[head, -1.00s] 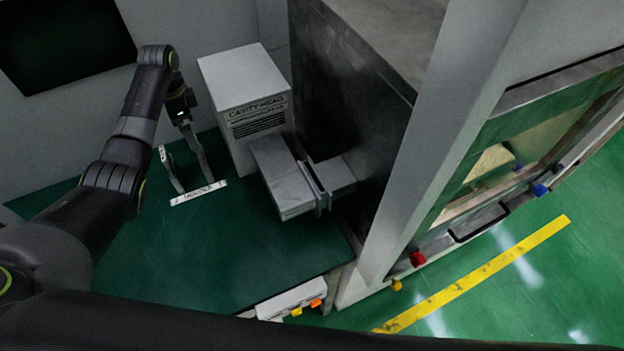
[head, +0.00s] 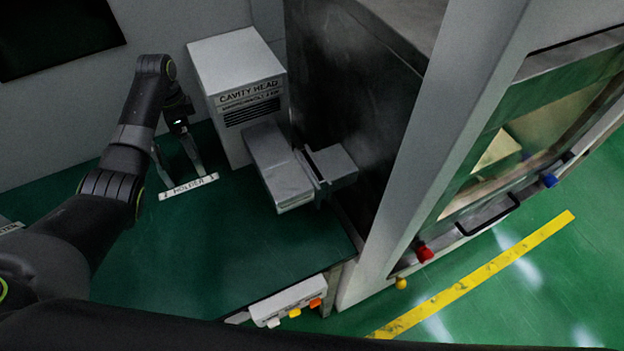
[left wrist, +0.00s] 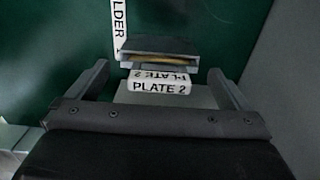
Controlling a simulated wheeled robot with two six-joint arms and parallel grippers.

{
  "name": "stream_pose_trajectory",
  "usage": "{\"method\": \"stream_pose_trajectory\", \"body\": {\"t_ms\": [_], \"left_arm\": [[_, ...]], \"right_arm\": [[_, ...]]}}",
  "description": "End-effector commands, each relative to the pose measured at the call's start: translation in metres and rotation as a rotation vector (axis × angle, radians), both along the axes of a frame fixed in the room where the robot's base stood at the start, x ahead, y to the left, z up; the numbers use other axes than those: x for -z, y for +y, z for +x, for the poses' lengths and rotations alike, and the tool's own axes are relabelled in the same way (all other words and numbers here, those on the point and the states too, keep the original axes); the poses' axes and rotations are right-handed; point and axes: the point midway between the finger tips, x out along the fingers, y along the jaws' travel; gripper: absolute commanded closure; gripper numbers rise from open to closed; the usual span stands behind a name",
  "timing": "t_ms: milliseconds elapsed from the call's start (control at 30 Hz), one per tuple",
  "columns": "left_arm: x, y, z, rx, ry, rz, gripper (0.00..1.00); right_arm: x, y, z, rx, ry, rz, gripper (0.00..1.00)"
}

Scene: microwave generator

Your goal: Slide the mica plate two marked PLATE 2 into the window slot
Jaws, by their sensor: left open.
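The mica plate two shows in the left wrist view as a pale plate with a white "PLATE 2" tag (left wrist: 160,87). It lies between the spread fingers of my left gripper (left wrist: 159,71), apart from both. Beyond it is a grey holder block (left wrist: 160,46) with a tan edge. In the head view my left gripper (head: 180,172) is open beside the white "HOLDER" label (head: 188,187); the plate cannot be made out there. The window slot (head: 316,170) is the narrow gap in the grey waveguide (head: 275,160), to the right. My right gripper is not in view.
The cavity head box (head: 237,75) stands behind the waveguide. A dark cabinet wall (head: 335,100) rises to its right. The green tabletop (head: 220,250) is clear in front. A white box with coloured buttons (head: 290,300) sits at the front edge.

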Motion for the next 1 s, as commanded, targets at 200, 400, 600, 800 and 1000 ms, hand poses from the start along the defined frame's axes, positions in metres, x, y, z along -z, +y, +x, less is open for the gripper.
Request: {"method": "stream_pose_trajectory", "body": {"t_ms": [200, 400, 600, 800, 1000], "left_arm": [[0.019, 0.000, 0.000, 0.000, 0.000, 0.000, 0.00], [0.020, 0.000, 0.000, 0.000, 0.000, 0.000, 0.00], [0.020, 0.000, 0.000, 0.000, 0.000, 0.000, 0.00], [0.020, 0.000, 0.000, 0.000, 0.000, 0.000, 0.00], [0.019, 0.000, 0.000, -0.001, 0.001, 0.000, 0.00]], "right_arm": [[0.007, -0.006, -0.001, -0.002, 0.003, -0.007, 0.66], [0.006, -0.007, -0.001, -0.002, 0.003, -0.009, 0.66], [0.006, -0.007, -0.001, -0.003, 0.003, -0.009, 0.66], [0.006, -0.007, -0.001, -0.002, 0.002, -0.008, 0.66], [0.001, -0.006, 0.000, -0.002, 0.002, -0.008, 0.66]]}}
